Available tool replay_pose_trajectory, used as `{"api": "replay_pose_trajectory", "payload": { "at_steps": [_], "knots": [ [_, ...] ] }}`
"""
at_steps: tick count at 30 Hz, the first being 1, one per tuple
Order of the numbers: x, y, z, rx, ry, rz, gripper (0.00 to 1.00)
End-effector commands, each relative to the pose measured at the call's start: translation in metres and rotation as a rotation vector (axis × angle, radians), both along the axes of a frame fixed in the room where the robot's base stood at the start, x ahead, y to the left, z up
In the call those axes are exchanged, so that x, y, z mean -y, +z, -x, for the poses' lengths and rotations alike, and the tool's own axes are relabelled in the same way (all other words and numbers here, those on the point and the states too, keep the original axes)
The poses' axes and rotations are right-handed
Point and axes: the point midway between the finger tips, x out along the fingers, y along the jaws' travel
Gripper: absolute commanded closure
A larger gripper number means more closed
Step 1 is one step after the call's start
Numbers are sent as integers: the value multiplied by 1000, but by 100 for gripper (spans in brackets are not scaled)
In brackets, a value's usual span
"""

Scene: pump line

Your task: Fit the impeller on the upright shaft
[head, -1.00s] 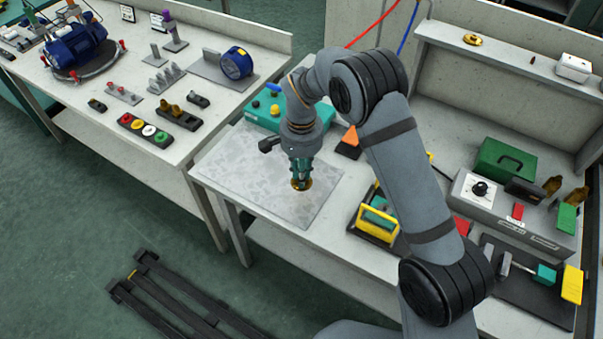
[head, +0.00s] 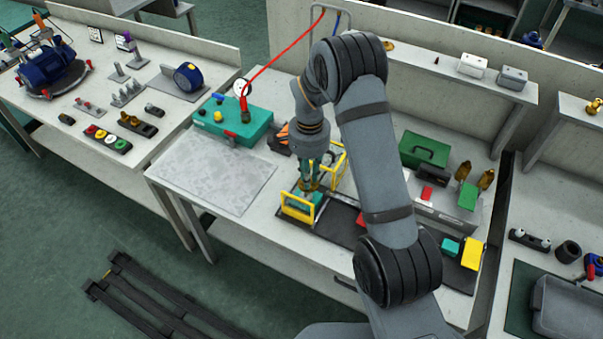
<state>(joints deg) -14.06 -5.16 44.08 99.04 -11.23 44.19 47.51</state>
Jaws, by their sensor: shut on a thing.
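My gripper (head: 309,184) is shut on the impeller, a small brass-coloured part that shows only in bits between and below the fingers. It points down over the green fixture with yellow guard frames (head: 297,207). The gripper and impeller overlap this fixture in the picture. I cannot make out the upright shaft; it may be hidden behind my gripper or too small to see. I cannot tell whether the impeller touches anything below it.
A grey mat (head: 213,172) lies clear at left. Behind it is a teal box (head: 232,121) with a red hose. A green case (head: 424,149) and a grey box stand right. A second bench (head: 150,75) with parts stands at far left.

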Motion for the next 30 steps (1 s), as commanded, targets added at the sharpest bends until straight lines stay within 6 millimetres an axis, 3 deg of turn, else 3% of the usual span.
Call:
{"api": "replay_pose_trajectory", "payload": {
  "at_steps": [8,24,30],
  "knots": [
    [-1,-9,-6,19,-21,-3,100],
    [-2,-58,-6,20,-21,-4,100],
    [-2,-65,-6,20,-20,-4,100]
  ]
}}
